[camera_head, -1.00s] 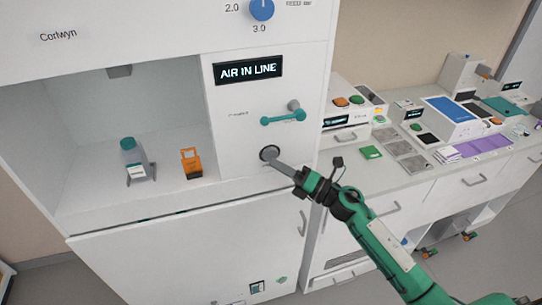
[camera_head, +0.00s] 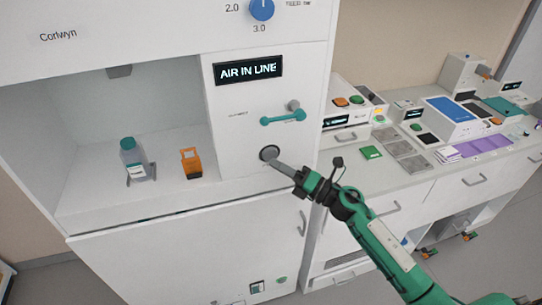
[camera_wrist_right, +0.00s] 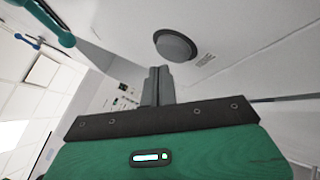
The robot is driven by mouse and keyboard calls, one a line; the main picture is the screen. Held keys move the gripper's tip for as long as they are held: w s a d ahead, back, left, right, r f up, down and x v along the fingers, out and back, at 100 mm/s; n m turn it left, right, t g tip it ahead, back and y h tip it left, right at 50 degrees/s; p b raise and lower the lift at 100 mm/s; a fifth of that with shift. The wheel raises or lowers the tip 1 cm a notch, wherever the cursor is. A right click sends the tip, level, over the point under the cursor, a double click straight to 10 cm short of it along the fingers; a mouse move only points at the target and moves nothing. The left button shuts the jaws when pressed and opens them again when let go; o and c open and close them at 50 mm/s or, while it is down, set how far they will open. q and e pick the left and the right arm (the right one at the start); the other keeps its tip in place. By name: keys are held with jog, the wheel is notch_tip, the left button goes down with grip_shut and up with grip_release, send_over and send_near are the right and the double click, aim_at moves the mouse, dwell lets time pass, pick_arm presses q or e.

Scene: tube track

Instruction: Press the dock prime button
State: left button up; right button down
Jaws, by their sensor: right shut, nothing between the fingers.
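The dock prime button looks to be the round dark grey button (camera_head: 269,153) low on the white dock panel; its label is too small to read in the head view. In the right wrist view the button (camera_wrist_right: 176,47) stands out from the panel, above and just beyond the fingertips. My right gripper (camera_head: 276,163) is shut and empty, its tips close to the button's lower right edge. In the wrist view the shut fingers (camera_wrist_right: 158,75) look a little apart from the button. My left gripper is not in view.
Above the button are a teal lever (camera_head: 284,117) and a display (camera_head: 248,70) reading "AIR IN LINE". Left, in the open bay, stand a teal-capped bottle (camera_head: 137,160) and an orange holder (camera_head: 191,163). A bench with devices (camera_head: 447,118) is at right.

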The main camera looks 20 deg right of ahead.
jog(key=shift+w, duration=0.15)
jog(key=shift+w, duration=0.3)
jog(key=shift+w, duration=0.45)
dwell(0.9)
jog(key=shift+s, duration=0.9)
jog(key=s, duration=0.5)
dwell(0.4)
dwell(2.4)
